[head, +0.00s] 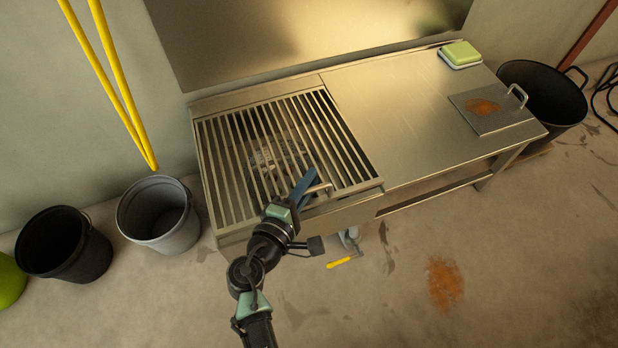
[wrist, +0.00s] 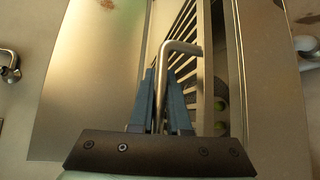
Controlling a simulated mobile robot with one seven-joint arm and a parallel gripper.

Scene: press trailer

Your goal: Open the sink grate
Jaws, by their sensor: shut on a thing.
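The sink grate (head: 213,172), a panel of parallel metal bars, covers the basin at the left of the steel counter. It looks flat or nearly so; I cannot tell if it is slightly raised. Its bent metal handle (head: 320,188) stands at the front edge, and it also shows in the wrist view (wrist: 180,47). My gripper (head: 304,181) is at this handle. In the wrist view its blue fingers (wrist: 163,92) lie on both sides of the handle's shaft, shut on it. The basin's inside is partly hidden by the bars.
The counter top (head: 400,120) right of the grate is mostly bare. A handled plate (head: 490,118) with a rusty stain and a green-topped box (head: 460,54) lie at its right. Buckets (head: 157,222) stand left. A yellow-handled valve (head: 340,263) is below the front edge.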

